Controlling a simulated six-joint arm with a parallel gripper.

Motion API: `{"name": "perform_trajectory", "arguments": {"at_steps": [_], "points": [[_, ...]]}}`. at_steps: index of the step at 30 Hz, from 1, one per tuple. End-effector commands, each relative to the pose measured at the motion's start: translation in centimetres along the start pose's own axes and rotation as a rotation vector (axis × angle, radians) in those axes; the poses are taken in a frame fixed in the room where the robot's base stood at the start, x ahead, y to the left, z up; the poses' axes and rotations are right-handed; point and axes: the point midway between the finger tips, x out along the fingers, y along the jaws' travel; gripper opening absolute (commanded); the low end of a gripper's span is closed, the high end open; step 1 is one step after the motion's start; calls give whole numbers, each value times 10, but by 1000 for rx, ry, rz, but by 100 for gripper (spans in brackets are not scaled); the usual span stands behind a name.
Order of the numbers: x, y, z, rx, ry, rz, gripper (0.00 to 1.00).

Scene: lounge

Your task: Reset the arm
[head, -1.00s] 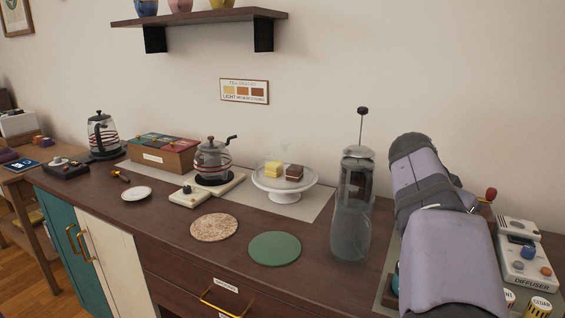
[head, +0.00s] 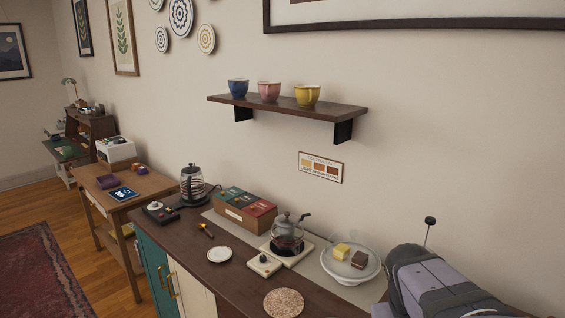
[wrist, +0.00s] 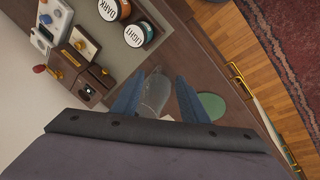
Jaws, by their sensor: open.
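My gripper (wrist: 160,78) shows in the wrist view as two blue fingers spread apart. Its jaws are open. A clear glass vessel, seemingly the French press (wrist: 156,93), shows between and beyond the fingers; I cannot tell how far below them it is, and nothing looks gripped. In the head view my grey-purple arm fills the lower right corner, and the gripper is out of that picture. Only the plunger knob (head: 430,221) and rod of the press show behind the arm there.
In the head view the counter (head: 190,233) holds a glass kettle (head: 193,186), a teapot (head: 288,236), a tea box (head: 243,213) and a cake stand (head: 352,275). A shelf (head: 285,108) with cups is above. In the wrist view, round canisters (wrist: 137,34) and a green coaster (wrist: 211,106) are near.

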Motion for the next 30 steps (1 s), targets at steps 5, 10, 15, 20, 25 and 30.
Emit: {"name": "perform_trajectory", "arguments": {"at_steps": [5,10,15,20,25,30], "points": [[-36,-30,14,-57,-38,-90,40],[-61,-57,35,-97,-77,-165,40],[-84,-77,59,-123,-114,-225,40],[-97,-89,76,-136,-138,-260,40],[-103,-95,87,-140,-152,-277,40],[-102,-96,90,-141,-155,-280,40]]}}
